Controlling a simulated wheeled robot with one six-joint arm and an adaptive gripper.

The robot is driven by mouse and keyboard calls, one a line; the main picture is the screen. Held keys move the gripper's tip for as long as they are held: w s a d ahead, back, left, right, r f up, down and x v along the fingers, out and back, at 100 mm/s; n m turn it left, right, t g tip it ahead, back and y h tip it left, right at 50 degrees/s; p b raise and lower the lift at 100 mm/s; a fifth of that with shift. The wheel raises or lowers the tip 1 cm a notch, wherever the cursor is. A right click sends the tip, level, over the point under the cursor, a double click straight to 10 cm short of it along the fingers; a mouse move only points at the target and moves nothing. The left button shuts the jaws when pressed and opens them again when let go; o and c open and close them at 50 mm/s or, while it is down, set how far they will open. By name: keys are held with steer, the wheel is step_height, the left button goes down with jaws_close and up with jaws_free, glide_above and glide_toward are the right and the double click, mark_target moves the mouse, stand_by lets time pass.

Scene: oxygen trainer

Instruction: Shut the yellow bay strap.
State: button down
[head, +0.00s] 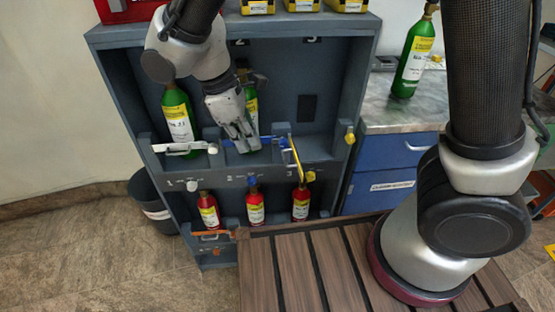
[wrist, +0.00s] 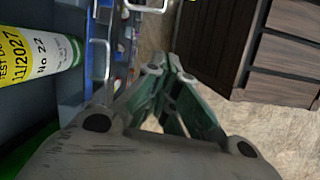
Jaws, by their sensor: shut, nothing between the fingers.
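The yellow bay strap (head: 295,158) is on the right bay of the grey rack (head: 365,60). It stands swung out from the rack, angled toward the front and away from the yellow knob (head: 349,135) on the bay's right post. No cylinder shows in that bay. My gripper (head: 246,144) is in front of the middle bay, by the blue strap (head: 268,139), left of the yellow strap and apart from it. Its fingers are shut and empty; they also show in the wrist view (wrist: 172,66). I cannot tell whether the gripper touches the blue strap.
Green cylinders stand in the left bay (head: 178,118) and middle bay (head: 251,104), the latter partly behind my gripper. A white strap (head: 178,147) crosses the left bay. Red cylinders (head: 255,208) stand below. Another green cylinder (head: 413,58) is on the counter (head: 385,112). A slatted wooden surface (head: 300,270) lies in front.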

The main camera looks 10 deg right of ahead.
steer(key=w+d+f+n, duration=0.2)
steer(key=d+f, duration=0.3)
steer(key=f, duration=0.3)
steer(key=shift+t, duration=0.3)
stand_by(0.3)
